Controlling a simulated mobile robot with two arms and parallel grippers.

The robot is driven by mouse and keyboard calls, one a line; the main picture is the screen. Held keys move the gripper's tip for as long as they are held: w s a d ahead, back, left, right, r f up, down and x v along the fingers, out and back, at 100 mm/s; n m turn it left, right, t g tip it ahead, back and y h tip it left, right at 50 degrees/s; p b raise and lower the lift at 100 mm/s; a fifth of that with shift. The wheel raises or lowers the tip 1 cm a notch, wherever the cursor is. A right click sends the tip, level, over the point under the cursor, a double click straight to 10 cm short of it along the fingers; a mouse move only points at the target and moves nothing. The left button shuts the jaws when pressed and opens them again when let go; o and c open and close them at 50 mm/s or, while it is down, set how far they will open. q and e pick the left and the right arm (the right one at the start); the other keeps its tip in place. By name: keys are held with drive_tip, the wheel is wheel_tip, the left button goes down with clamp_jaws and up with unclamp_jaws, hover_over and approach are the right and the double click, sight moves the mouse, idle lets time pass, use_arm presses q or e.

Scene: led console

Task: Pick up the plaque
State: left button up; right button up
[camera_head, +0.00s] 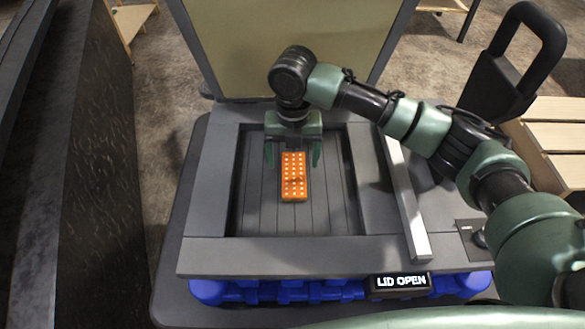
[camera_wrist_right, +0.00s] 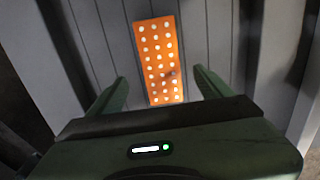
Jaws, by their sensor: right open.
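The plaque (camera_head: 294,178) is an orange rectangle with rows of white dots. It lies in the recessed slatted bed of the grey console (camera_head: 215,215). My right gripper (camera_head: 292,160) is open above the plaque's far end, with one finger on each side. In the right wrist view the plaque (camera_wrist_right: 158,60) shows between and beyond the open fingers of the gripper (camera_wrist_right: 160,88). I cannot tell whether the fingers touch it. My left gripper is not in view.
The raised lid (camera_head: 290,45) stands behind the bed, and a label (camera_head: 398,282) reads "LID OPEN". A light bar (camera_head: 408,205) lies right of the bed. A black handle (camera_head: 515,60) rises at upper right. The bed around the plaque is clear.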

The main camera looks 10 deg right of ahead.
sight(294, 175)
drive_tip(key=shift+s+f, duration=0.2)
drive_tip(key=shift+f, duration=0.2)
wheel_tip(294, 175, down, 4)
drive_tip(key=shift+d+r+p, duration=0.1)
drive_tip(key=shift+p, duration=0.85)
drive_tip(key=shift+f, duration=0.4)
drive_tip(key=c, duration=1.5)
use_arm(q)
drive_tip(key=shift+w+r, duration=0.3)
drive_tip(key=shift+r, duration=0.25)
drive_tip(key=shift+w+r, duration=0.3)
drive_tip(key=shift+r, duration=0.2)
use_arm(e)
drive_tip(key=shift+r, duration=0.15)
drive_tip(key=shift+c, duration=1)
